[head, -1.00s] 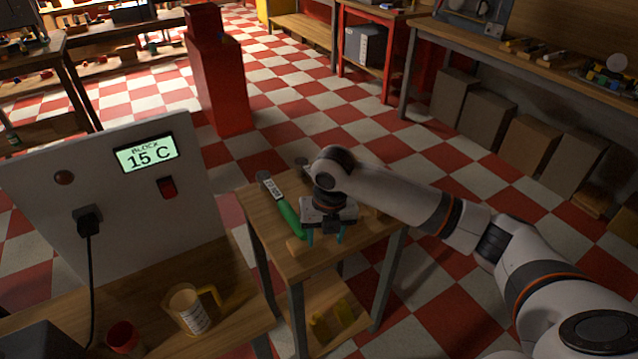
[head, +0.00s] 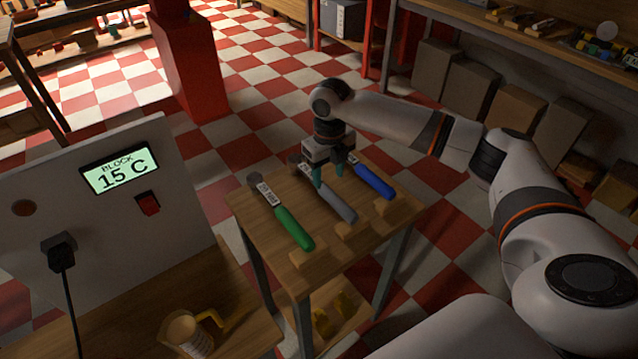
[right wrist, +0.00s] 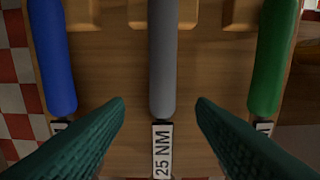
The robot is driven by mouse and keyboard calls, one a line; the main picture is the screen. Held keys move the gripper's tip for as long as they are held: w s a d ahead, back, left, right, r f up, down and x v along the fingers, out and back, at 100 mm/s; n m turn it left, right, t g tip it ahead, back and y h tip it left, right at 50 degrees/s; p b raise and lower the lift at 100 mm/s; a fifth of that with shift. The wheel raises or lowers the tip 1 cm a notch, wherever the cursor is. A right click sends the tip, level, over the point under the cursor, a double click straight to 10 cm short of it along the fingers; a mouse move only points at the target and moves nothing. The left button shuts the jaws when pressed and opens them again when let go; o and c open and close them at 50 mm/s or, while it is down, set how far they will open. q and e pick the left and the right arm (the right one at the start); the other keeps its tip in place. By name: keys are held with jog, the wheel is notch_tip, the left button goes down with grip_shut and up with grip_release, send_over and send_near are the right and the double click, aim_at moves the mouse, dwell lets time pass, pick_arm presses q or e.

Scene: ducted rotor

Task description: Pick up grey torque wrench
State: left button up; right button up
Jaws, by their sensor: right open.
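The grey torque wrench (head: 338,205) lies on a small wooden table (head: 262,240), between a green-handled wrench (head: 293,228) and a blue-handled wrench (head: 374,182). Its far end is partly hidden by my right gripper (head: 329,178). In the right wrist view the grey handle (right wrist: 162,60) runs down the middle, with a label reading 25 NM (right wrist: 162,150). My right gripper's green fingers (right wrist: 160,112) are open, one on each side of the wrench, and do not touch it in that view. My left gripper is not in view.
Wooden blocks (head: 357,231) sit at the near ends of the wrenches. A red pillar (head: 188,75) stands behind the table.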

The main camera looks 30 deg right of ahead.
aim_at(328, 190)
jog(key=shift+f, duration=0.5)
jog(key=shift+w+f, duration=0.1)
jog(key=shift+f, duration=0.2)
jog(key=f, duration=0.4)
jog(key=shift+s+a+f+p, duration=0.1)
jog(key=shift+s+f+p, duration=0.05)
jog(key=shift+s+p, duration=0.2)
jog(key=shift+f, duration=0.4)
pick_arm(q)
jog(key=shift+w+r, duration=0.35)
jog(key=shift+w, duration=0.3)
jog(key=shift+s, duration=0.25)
pick_arm(e)
jog(key=shift+w, duration=0.1)
grip_shut()
